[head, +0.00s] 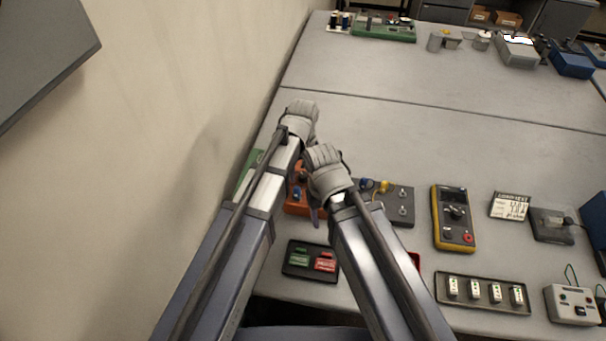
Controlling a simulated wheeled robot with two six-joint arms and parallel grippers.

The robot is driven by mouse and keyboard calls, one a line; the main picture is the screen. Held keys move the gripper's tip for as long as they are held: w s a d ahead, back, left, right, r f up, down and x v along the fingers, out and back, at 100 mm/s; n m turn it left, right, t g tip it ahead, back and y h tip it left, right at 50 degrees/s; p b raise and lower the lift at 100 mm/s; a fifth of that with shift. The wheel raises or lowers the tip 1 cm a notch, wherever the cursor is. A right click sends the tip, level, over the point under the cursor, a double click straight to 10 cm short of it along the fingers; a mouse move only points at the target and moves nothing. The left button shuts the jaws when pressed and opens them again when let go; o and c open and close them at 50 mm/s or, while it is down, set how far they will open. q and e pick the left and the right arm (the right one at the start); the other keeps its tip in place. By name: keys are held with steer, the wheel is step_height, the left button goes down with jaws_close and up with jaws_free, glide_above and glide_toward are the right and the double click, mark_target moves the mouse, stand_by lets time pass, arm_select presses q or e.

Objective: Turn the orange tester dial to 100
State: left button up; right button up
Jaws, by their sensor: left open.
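The orange tester (293,208) lies near the table's left edge, seen in part between my two arms. My arms and hands cover much of it. I cannot make out its dial setting. My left gripper (301,112) is open, above the table and farther back than the tester. My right gripper (323,158) is just to the right of and nearer than the left one, over the tester's right side. Its finger opening is too small to judge. I cannot tell whether either gripper touches the tester.
A dark box with knobs (399,203) and a yellow multimeter (453,218) lie to the right. A black tray (312,272) with green and red pieces lies in front. A long tray (482,308) is at front right. The middle of the table is clear; a wall borders the left.

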arm_select(q)
steer(key=shift+c, duration=0.2)
jaws_close()
steer(key=shift+m, duration=0.3)
steer(key=m, duration=0.7)
steer(key=shift+m, duration=0.3)
steer(key=m, duration=0.3)
steer(key=shift+m, duration=2.2)
